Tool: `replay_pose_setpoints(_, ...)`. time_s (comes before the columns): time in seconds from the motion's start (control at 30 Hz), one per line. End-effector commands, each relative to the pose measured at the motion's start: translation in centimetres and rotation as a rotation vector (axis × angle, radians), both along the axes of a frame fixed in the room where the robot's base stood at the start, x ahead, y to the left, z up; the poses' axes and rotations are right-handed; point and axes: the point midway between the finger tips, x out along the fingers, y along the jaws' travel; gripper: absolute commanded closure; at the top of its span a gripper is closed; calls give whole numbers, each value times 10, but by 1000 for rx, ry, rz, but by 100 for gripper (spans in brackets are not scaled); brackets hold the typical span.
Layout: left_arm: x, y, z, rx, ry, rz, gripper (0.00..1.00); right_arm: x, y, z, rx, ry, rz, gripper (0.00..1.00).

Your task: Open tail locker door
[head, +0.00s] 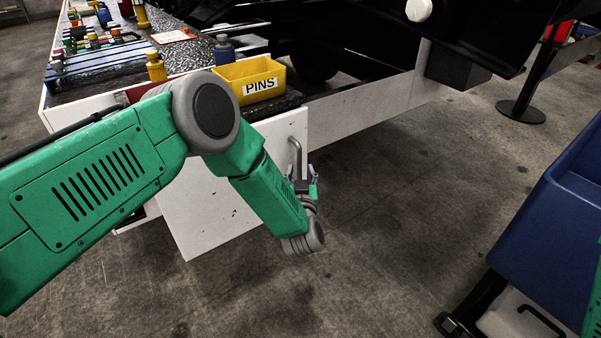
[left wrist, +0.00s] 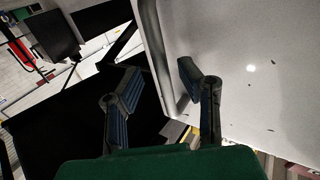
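The tail locker door (head: 215,205) is a white panel at the end of the loader body in the head view. It stands out from the body, with a dark gap at its left. Its grey bar handle (head: 297,150) is near its right edge. My left gripper (head: 307,181) is at the handle's lower part. In the left wrist view the handle (left wrist: 165,50) passes between the spread fingers of my left gripper (left wrist: 160,67), one finger on the door side (left wrist: 270,75). I see no clear grip on the bar. My right gripper is out of view.
A yellow PINS bin (head: 250,84) and several bottles stand on the deck above the door. A blue cart (head: 560,215) is at the right. A black post base (head: 521,112) stands farther back. The concrete floor between door and cart is clear.

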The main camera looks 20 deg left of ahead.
Motion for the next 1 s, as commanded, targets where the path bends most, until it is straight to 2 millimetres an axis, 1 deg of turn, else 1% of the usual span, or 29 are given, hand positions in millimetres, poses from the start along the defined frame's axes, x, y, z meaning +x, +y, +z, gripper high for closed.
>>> replay_pose_setpoints(0.03,6,3,-1,0,-2,2,68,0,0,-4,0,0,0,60)
replay_pose_setpoints(0.2,16,6,0,-2,-2,1,68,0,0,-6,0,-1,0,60)
replay_pose_setpoints(0.47,18,6,1,-1,0,0,68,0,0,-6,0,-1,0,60)
replay_pose_setpoints(0.5,18,6,1,-1,0,0,71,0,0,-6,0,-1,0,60)
replay_pose_setpoints(0.57,18,6,1,-1,0,0,92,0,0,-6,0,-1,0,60)
replay_pose_setpoints(0.6,18,6,1,-1,0,0,100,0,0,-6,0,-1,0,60)
replay_pose_setpoints(0.87,17,5,1,0,0,-5,100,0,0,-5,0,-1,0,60)
replay_pose_setpoints(1.0,15,2,1,0,2,-29,100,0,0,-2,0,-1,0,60)
